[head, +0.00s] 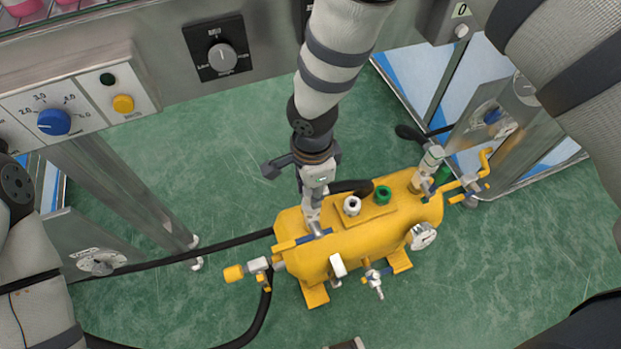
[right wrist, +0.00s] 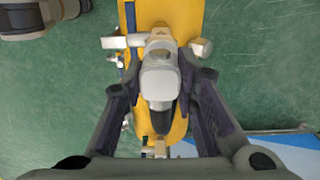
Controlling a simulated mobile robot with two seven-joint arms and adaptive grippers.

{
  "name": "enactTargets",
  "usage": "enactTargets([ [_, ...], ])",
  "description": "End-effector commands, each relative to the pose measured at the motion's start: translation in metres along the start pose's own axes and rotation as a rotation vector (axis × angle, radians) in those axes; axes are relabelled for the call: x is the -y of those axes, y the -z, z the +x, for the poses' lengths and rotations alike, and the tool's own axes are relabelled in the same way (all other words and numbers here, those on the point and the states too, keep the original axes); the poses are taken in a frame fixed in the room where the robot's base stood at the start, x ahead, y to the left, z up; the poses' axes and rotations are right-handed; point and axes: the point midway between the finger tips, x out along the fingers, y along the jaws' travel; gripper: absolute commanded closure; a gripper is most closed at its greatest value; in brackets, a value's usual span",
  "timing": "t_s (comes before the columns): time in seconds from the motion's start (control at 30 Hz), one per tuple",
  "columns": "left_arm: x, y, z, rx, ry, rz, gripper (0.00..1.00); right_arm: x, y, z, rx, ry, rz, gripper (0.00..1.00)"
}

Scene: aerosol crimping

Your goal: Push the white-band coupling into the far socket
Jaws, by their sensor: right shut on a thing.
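My right gripper (head: 315,172) comes down over the left end of the yellow tank (head: 345,245). In the right wrist view its dark fingers (right wrist: 162,78) are closed around a pale grey-white fitting with a dark end, which I take for the white-band coupling (right wrist: 160,84). Its band cannot be made out clearly. The yellow tank (right wrist: 180,14) lies behind it. In the head view, a white-ringed port (head: 352,205) and a green-ringed port (head: 382,193) stand on the tank's top. A pale upright fitting (head: 432,160) is at the tank's right end. I cannot tell whether the held coupling touches a socket.
A pressure gauge (head: 423,236) and a small valve (head: 374,278) stick out from the tank's near side. A black hose (head: 215,250) runs left from the tank. A control panel (head: 70,108) is at upper left. The green floor around the tank is mostly clear.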

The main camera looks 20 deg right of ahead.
Motion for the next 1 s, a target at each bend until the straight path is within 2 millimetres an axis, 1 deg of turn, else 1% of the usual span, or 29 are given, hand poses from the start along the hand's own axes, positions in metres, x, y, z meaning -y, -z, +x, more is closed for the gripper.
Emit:
enactTargets([
  [0.03, 0.0001, -0.0005, 0.0019, 0.004, 0.0, 0.0, 0.6, 0.0, -0.0006, 0.0048, 0.0, 0.0, -0.002, 1.0],
  [0.13, 0.0001, -0.0007, 0.0024, 0.005, 0.001, 0.0, 0.6, 0.0008, -0.0003, 0.0075, 0.0, 0.003, -0.002, 1.0],
  [0.53, 0.0001, -0.0004, 0.0016, 0.003, 0.0, 0.001, 0.6, 0.0015, -0.0002, 0.0064, 0.0, 0.005, -0.001, 1.0],
  [0.73, 0.0, 0.001, -0.0026, -0.006, 0.0, 0.001, 0.6, 0.0018, -0.0004, 0.005, 0.0, 0.007, -0.001, 1.0],
  [1.0, 0.0, 0.0007, -0.0019, -0.004, 0.0, 0.001, 0.6, 0.0013, -0.0005, 0.0065, 0.0, 0.005, -0.002, 1.0],
])
